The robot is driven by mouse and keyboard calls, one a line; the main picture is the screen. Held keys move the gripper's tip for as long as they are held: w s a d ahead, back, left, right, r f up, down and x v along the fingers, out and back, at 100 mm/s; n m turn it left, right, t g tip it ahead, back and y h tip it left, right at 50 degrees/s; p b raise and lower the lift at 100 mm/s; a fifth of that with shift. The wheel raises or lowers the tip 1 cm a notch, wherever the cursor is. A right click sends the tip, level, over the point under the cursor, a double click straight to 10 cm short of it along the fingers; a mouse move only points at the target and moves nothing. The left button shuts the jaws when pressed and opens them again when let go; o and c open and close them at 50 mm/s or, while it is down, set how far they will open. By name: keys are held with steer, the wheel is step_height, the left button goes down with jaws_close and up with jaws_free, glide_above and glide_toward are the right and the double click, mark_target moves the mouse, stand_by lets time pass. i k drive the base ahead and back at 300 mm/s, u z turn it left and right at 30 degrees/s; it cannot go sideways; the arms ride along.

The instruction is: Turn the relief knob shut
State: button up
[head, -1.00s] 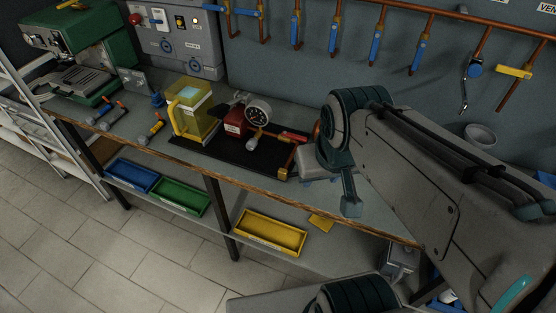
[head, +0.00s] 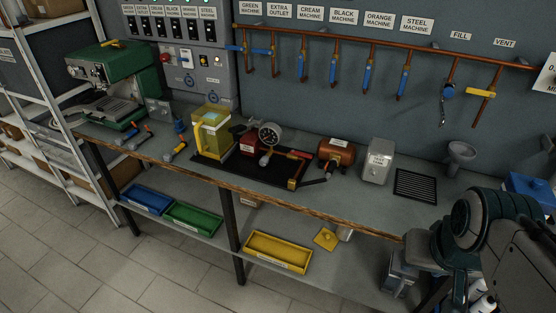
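On the bench stands a small red pump unit (head: 250,146) on a black mat (head: 222,166), with a round dial gauge (head: 269,135). A pale round knob (head: 265,160) sits below the gauge at the front. I cannot tell for sure whether it is the relief knob, or how far it is turned. The end of my arm, with my gripper (head: 430,252), is at the lower right, in front of the bench edge and well apart from the pump. The fingers are not clear, and I see nothing held.
A grey box (head: 377,162) and a black grate (head: 416,185) lie farther right. Floor in front is clear.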

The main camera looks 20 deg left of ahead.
mark_target(264, 161)
steer(key=z, duration=0.2)
steer(key=i, duration=1)
steer(key=u, duration=0.7)
